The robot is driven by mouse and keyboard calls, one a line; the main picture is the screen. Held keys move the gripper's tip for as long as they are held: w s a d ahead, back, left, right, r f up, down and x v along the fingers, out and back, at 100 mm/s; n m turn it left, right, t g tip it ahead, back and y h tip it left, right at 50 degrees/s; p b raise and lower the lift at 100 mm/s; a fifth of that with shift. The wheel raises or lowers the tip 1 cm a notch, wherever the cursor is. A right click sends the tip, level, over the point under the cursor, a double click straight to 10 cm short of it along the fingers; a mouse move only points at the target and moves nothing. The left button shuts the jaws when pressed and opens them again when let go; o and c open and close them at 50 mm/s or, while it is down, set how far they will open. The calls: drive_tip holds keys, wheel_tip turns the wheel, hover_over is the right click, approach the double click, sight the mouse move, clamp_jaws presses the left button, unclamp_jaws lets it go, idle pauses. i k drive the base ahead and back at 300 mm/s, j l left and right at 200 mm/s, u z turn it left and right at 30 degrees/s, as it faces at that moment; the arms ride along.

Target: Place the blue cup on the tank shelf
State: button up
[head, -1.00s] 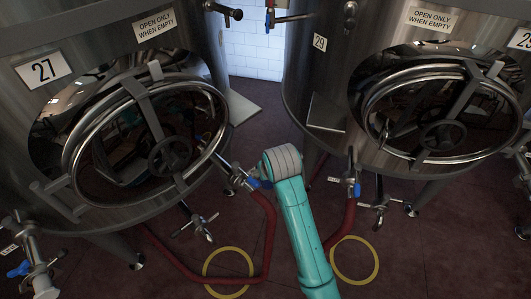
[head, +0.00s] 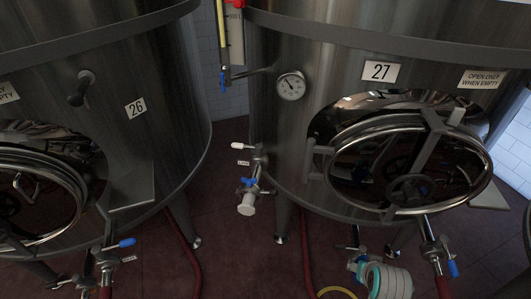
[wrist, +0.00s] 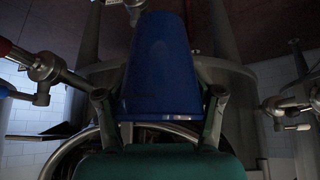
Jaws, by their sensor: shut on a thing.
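The blue cup (wrist: 160,65) is in the middle of the wrist view, between the two fingers of my gripper (wrist: 161,95). My gripper is shut on it. The inside of the cup is hidden. In the head view, a flat grey shelf (head: 133,188) juts from the tank marked 26 (head: 165,130). Another shelf (head: 490,197) is at the right side of the tank marked 27 (head: 290,140). My teal arm shows at the lower right of the head view; the cup is not visible there. The cup is apart from both shelves.
Round manway doors (head: 410,165) stick out from the tanks. Valves with blue handles (head: 248,190) and red hoses (head: 188,255) are low between the tank legs. A narrow gap separates tanks 26 and 27.

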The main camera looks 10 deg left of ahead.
sight(132, 190)
drive_tip(key=u, duration=0.4)
drive_tip(key=i+l+u, duration=0.1)
drive_tip(key=u, duration=0.7)
drive_tip(key=l+u, duration=0.15)
drive_tip(key=u, duration=0.25)
drive_tip(key=i, duration=0.05)
